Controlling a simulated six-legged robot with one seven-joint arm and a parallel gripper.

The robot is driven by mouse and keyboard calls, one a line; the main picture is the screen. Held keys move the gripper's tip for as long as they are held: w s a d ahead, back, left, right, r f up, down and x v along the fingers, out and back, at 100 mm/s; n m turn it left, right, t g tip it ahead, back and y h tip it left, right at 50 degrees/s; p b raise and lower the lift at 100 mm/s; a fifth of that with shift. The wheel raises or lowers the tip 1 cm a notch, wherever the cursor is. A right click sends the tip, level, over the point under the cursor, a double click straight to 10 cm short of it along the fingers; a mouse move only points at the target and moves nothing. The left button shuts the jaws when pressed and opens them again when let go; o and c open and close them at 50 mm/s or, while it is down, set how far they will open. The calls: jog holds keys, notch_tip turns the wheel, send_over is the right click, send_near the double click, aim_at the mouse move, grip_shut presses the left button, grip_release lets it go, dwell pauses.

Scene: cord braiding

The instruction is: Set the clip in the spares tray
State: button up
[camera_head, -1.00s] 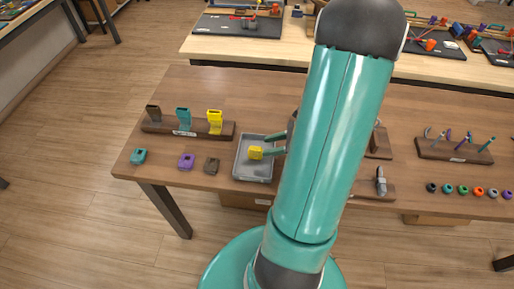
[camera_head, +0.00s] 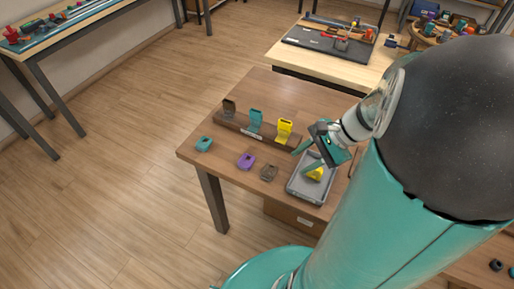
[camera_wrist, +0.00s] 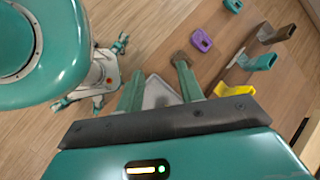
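A small yellow clip (camera_head: 316,174) lies in the grey spares tray (camera_head: 297,191) near the table's front edge, seen in the head view. My gripper (camera_head: 308,151) is above the back part of the tray, apart from the clip, with its teal fingers spread and nothing held. In the wrist view my gripper (camera_wrist: 160,66) is open, and part of the tray (camera_wrist: 160,92) shows between the fingers. I cannot make out the clip in the wrist view.
A wooden rack behind holds brown (camera_head: 229,107), teal (camera_head: 255,121) and yellow (camera_head: 284,130) upright pieces. Teal (camera_head: 204,144), purple (camera_head: 246,161) and brown (camera_head: 269,172) clips lie in front of it. My arm hides the table's right side.

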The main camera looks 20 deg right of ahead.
jog(key=s+a+r+n+t+h, duration=0.1)
jog(key=a+r+n+h, duration=0.5)
jog(key=a+r+n, duration=0.6)
jog(key=a+n+t, duration=0.1)
jog(key=a+n, duration=0.1)
jog(key=n, duration=0.2)
jog(key=shift+s+a+r+n+h, duration=0.25)
jog(key=shift+r+n+h, duration=0.05)
jog(key=shift+n+h, duration=0.1)
